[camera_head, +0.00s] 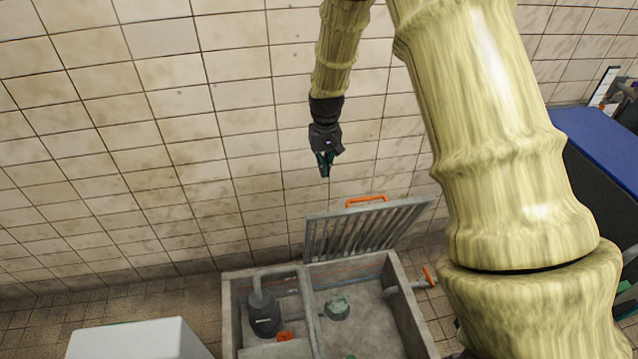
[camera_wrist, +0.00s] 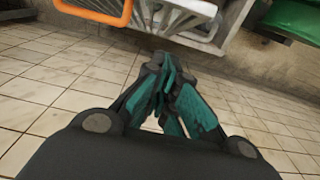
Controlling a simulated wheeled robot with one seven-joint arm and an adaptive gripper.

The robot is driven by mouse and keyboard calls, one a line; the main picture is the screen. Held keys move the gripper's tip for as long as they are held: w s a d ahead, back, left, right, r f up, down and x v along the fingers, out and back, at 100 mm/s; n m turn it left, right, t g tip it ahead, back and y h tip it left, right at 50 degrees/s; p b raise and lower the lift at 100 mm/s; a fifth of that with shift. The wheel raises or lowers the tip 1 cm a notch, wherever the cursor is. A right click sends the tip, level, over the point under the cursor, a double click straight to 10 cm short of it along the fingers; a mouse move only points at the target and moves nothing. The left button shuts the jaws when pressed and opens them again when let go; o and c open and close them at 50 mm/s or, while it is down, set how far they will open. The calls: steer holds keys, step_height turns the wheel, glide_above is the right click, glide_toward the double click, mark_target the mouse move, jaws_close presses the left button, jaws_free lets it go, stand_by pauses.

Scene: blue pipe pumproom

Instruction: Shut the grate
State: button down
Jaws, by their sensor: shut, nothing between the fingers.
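The grate (camera_head: 362,229) is a grey barred panel standing raised at the back edge of a concrete pit, tilted up near the wall. An orange handle (camera_head: 366,200) sits on its top edge. My gripper (camera_head: 325,172) is shut and empty, above and a little left of the handle, apart from the grate. In the wrist view, my gripper's teal fingertips (camera_wrist: 168,85) are together. The orange handle (camera_wrist: 95,12) shows at the top left there, and the grate's pale bars (camera_wrist: 185,18) at the top middle, cut off by the frame.
The concrete pit (camera_head: 402,300) is open; a dark pump (camera_head: 264,314) with grey pipes stands in its left part. An orange-handled valve (camera_head: 429,277) is at its right. A white box (camera_head: 138,340) stands front left. A tiled wall (camera_head: 150,150) rises behind. A blue-topped unit (camera_head: 600,145) is at right.

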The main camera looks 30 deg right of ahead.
steer(key=s+a+f+p, duration=0.1)
steer(key=s+f+p, duration=0.2)
steer(key=f, duration=0.7)
steer(key=shift+s+f+p, duration=0.15)
steer(key=shift+f+p, duration=0.25)
steer(key=shift+p, duration=0.75)
steer(key=shift+s+a, duration=0.1)
steer(key=shift+s, duration=0.05)
